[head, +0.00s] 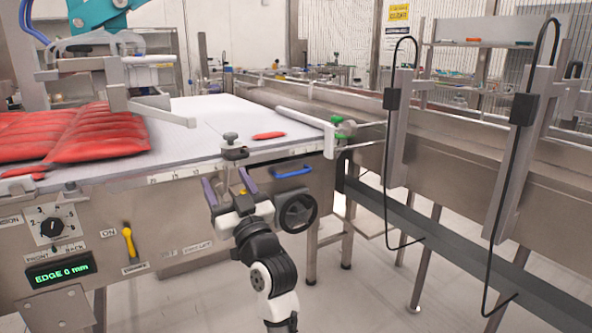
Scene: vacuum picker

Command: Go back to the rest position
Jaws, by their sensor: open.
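My gripper (229,194) shows in the head view in front of the machine's front panel, near the table edge. Its two purple-grey fingers stand apart with nothing between them. The black and white arm reaches up to it from the bottom of the picture. A dark clamp knob (231,139) on the table edge shows just above the fingers. A blue handle (291,171) and a black handwheel (297,212) are right of the gripper. I cannot tell how far the fingers are from the panel.
Red pouches (75,135) lie on the white table (190,140) at the left, under a grey picker frame. One small red piece (268,135) lies alone near the right. A yellow lever (128,240) and a rotary dial (52,227) are on the panel. A long conveyor (455,155) stands right.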

